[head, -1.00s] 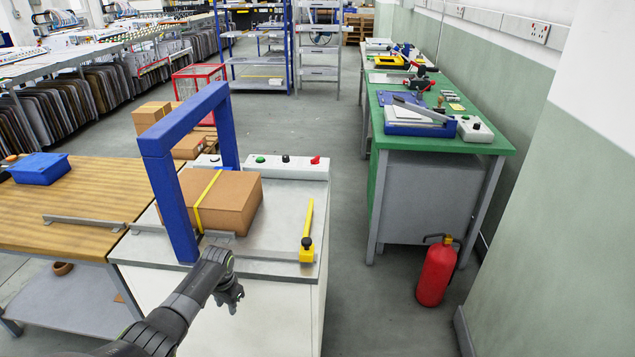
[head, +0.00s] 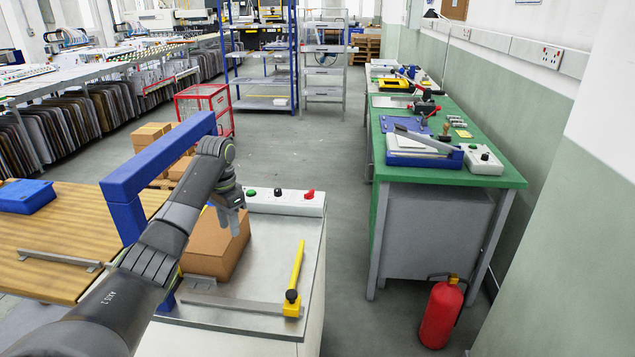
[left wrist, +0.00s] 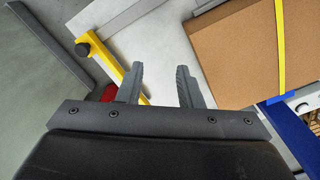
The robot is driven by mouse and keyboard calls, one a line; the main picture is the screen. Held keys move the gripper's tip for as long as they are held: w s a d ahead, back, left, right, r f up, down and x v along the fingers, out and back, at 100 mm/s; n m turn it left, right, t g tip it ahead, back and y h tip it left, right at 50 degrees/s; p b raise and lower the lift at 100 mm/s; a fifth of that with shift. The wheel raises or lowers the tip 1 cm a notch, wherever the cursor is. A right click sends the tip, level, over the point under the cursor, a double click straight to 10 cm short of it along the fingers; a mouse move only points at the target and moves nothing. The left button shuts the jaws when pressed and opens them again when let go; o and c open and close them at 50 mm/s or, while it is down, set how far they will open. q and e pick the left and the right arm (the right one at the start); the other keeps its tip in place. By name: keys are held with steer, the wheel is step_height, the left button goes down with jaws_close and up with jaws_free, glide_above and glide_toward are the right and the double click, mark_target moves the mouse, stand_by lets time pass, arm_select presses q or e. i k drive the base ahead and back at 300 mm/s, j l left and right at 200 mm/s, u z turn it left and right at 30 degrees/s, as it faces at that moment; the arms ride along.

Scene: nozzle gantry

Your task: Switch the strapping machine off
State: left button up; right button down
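The strapping machine has a pale metal top (head: 232,300) and a blue arch (head: 160,158). Its white control panel (head: 265,203) carries a green button (head: 252,193), a black knob (head: 278,192) and a red switch (head: 309,195) at the right end. My left gripper (head: 232,228) is in front of the carton (head: 212,252), to the left of the red switch and apart from it. In the left wrist view the left gripper (left wrist: 160,78) is open and empty, with the carton (left wrist: 242,50) and its yellow strap at upper right. My right gripper is not in view.
A yellow guide (head: 295,280) stands on the machine top's right side. A wooden table (head: 60,235) with a blue bin (head: 25,196) adjoins at left. A green bench (head: 450,175) and a fire extinguisher (head: 440,315) stand right, across clear floor.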

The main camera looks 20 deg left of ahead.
mark_target(308, 196)
steer(key=i, duration=1.55)
